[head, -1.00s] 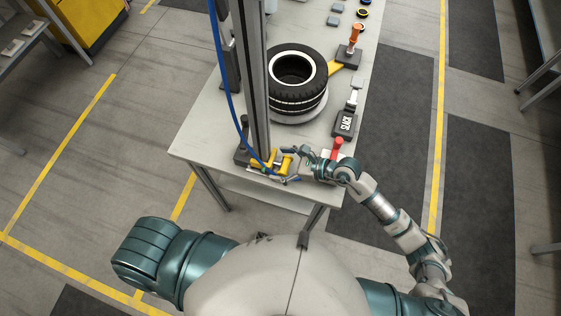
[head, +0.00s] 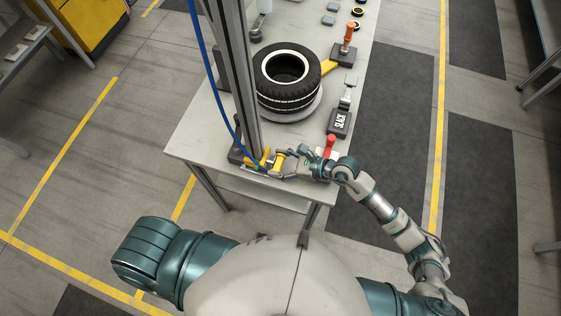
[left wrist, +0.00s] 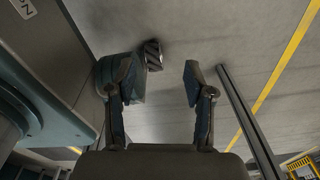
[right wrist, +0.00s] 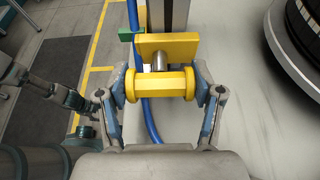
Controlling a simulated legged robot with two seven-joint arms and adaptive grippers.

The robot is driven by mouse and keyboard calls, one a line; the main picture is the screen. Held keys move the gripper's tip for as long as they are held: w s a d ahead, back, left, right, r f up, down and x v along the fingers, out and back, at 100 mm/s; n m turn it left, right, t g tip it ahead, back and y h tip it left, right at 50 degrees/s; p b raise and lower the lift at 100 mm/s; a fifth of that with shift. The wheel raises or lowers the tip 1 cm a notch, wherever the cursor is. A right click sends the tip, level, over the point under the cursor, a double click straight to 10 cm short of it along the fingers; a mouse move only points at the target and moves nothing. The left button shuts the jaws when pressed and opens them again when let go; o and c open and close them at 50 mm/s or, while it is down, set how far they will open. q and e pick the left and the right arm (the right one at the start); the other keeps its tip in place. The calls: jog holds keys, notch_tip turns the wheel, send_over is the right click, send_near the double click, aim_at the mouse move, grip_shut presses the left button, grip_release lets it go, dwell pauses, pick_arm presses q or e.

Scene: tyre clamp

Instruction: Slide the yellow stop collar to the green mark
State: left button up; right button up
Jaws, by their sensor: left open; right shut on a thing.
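The yellow stop collar shows in the right wrist view as a flat yellow plate (right wrist: 168,47) at the post, with a short metal pin and a yellow spool-shaped handle (right wrist: 160,84) in front. My right gripper (right wrist: 163,88) is shut on the handle, one finger at each flanged end. In the head view the right gripper (head: 284,165) is at the foot of the post, by the collar's yellow handle (head: 279,163). A green piece (right wrist: 126,35) shows just left of the plate. My left gripper (left wrist: 157,84) is open and empty over the floor.
The grey post (head: 232,75) stands on the workbench (head: 200,125), with a blue cable (head: 207,70) beside it. A tyre (head: 287,80) lies on a round plate behind. A red-handled clamp (head: 330,143) and a "SLACK" block (head: 339,122) are near the right gripper.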

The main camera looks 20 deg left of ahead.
jog(key=shift+a+r, duration=0.15)
jog(key=shift+r, duration=0.1)
jog(key=shift+f, duration=0.25)
jog(key=shift+f+b, duration=0.2)
jog(key=shift+b, duration=0.15)
jog(key=o, duration=1.6)
pick_arm(q)
jog(key=shift+w+f, duration=0.2)
jog(key=shift+w, duration=0.6)
pick_arm(e)
jog(key=shift+o, duration=0.4)
jog(key=shift+w+a+f, duration=0.1)
jog(key=shift+a+f, duration=0.05)
jog(key=shift+a, duration=0.15)
pick_arm(q)
jog(key=shift+s, duration=0.1)
pick_arm(e)
jog(key=shift+d, duration=0.35)
pick_arm(q)
jog(key=shift+d, duration=0.1)
pick_arm(e)
jog(key=v, duration=1.1)
